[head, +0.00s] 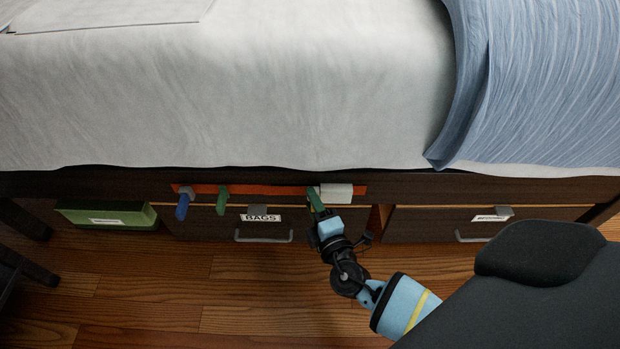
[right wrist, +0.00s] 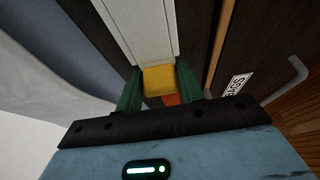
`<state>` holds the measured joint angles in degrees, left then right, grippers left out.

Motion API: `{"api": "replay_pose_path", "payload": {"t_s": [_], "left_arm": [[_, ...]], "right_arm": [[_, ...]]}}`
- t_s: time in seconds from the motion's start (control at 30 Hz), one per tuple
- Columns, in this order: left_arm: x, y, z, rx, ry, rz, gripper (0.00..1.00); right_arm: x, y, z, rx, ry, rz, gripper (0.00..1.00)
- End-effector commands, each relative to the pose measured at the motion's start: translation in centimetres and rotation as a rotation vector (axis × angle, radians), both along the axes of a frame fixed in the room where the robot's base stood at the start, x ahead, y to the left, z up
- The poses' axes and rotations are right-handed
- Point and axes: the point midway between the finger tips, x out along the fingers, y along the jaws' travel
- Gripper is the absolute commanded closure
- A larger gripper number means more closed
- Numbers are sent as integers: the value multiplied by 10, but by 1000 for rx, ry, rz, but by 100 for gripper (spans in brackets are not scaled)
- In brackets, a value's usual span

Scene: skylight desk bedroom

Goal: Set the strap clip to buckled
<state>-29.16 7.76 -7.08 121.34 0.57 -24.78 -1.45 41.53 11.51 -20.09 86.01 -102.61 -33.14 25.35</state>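The strap clip is on an orange strap (head: 270,190) along the bed's lower edge. Its pale housing (head: 337,193) is at the strap's right end; it also shows in the right wrist view (right wrist: 140,32). A yellow clip part (right wrist: 158,80) sits at the housing's near end, and I cannot tell whether it is latched. My right gripper (head: 315,195) is at the housing's left end. In the right wrist view its green fingers (right wrist: 158,78) are closed on both sides of the yellow part, which they largely hide in the head view. My left gripper is not in view.
A blue peg (head: 182,206) and a green peg (head: 222,200) stick out along the strap to the left. Below are a drawer labelled BAGS with a handle (head: 263,238) and another drawer (head: 440,226). A green box (head: 105,215) is at left. The wooden floor (head: 200,300) is clear.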

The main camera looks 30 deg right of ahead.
Motion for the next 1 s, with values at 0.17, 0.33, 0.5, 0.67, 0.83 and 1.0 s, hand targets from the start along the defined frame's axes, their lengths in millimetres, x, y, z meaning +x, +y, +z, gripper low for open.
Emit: {"api": "replay_pose_path", "payload": {"t_s": [0.17,0.33,0.5,0.67,0.83,1.0], "left_arm": [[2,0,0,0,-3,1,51],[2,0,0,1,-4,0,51],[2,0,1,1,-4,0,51],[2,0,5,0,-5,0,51],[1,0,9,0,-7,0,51],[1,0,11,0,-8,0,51]], "right_arm": [[-1,-3,-1,-3,0,-8,45],[-1,-2,0,-3,0,-7,45],[-8,-1,-1,-3,2,-6,45],[-30,3,0,-4,3,-5,45],[-57,8,0,-4,2,-6,45],[-73,11,0,-3,1,-8,45]]}}
